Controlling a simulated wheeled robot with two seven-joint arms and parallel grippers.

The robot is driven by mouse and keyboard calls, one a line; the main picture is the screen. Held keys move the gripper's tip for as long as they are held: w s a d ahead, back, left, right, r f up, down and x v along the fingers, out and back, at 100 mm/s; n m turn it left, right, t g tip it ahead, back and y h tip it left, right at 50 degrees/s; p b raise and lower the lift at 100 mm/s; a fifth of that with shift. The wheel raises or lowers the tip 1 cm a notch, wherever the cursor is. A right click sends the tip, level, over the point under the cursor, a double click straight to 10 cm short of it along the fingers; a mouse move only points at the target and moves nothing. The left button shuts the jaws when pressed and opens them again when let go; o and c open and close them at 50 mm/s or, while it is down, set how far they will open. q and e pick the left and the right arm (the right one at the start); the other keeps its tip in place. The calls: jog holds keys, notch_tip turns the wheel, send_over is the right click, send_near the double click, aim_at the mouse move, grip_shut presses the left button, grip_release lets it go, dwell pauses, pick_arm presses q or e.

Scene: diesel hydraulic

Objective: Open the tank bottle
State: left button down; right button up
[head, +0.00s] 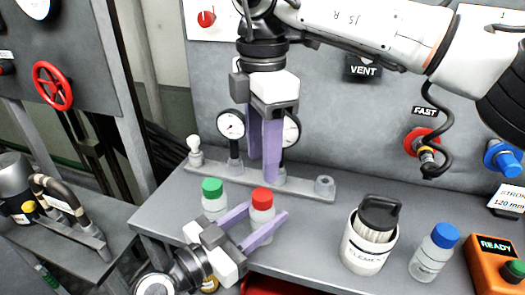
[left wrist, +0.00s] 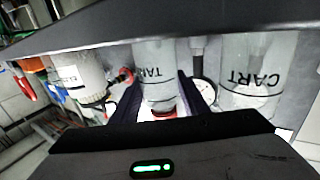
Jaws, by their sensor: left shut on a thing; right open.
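The tank bottle (head: 262,222) is a clear white bottle with a red cap (head: 262,198), upright on the grey bench. My left gripper (head: 266,214) is shut on its body, a finger on each side. In the left wrist view the bottle (left wrist: 157,72) appears upside down between the fingers, its label partly readable as "TAN", with the red cap (left wrist: 165,112) below. The cap is on the bottle. My right gripper (head: 263,168) points down just above the red cap, its fingers apart and empty.
A green-capped bottle (head: 213,200) stands close on the left. The left wrist view shows a bottle marked CART (left wrist: 255,75). Gauges on a rail (head: 210,170) stand behind. An element canister (head: 366,252) and a blue-capped bottle (head: 434,256) stand to the right, with bare bench between.

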aim_at(263, 194)
jog(key=m, duration=0.3)
jog(key=shift+f+m, duration=0.1)
jog(key=shift+m, duration=0.2)
jog(key=shift+f, duration=3.9)
